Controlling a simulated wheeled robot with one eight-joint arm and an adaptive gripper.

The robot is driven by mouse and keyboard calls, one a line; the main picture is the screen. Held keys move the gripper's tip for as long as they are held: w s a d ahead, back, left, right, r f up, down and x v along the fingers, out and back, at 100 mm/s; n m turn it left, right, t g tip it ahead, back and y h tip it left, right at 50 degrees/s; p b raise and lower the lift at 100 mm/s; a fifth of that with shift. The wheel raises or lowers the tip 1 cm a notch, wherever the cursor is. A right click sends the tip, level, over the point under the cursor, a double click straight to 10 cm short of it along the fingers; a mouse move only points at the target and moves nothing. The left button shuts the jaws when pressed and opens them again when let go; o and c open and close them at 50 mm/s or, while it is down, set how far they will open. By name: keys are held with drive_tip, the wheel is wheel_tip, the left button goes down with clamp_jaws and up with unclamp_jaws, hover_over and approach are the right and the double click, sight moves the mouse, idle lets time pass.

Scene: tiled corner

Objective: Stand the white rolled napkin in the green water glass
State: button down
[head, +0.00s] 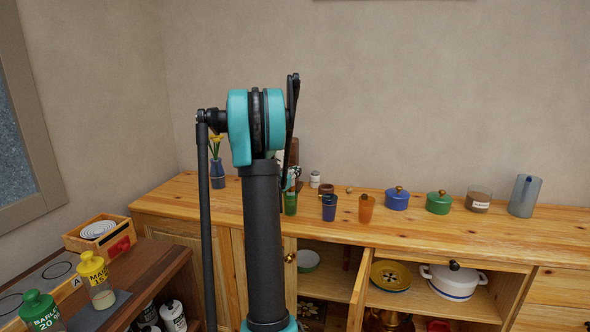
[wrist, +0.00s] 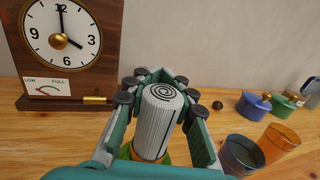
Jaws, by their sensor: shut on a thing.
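My gripper (wrist: 158,100) is shut on the white rolled napkin (wrist: 156,125), whose spiral end faces the wrist camera. The napkin stands roughly upright between the fingers. The green water glass (wrist: 167,158) shows partly around the napkin's lower end; the fingers and napkin hide most of it. I cannot tell how far the napkin's foot is inside the glass. In the head view the green glass (head: 290,204) stands on the wooden counter, with my gripper (head: 291,180) just above it, largely hidden by my arm.
A blue glass (head: 329,207) and an orange glass (head: 366,208) stand close on the right. A wooden clock (wrist: 68,45) stands behind on the left. Blue (head: 397,199) and green (head: 438,202) lidded pots are farther right. A flower vase (head: 217,174) stands left. A cupboard door (head: 363,290) hangs open below.

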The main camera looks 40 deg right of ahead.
drive_tip(key=c, duration=1.2)
unclamp_jaws()
drive_tip(key=v, duration=1.2)
drive_tip(key=shift+s, duration=0.1)
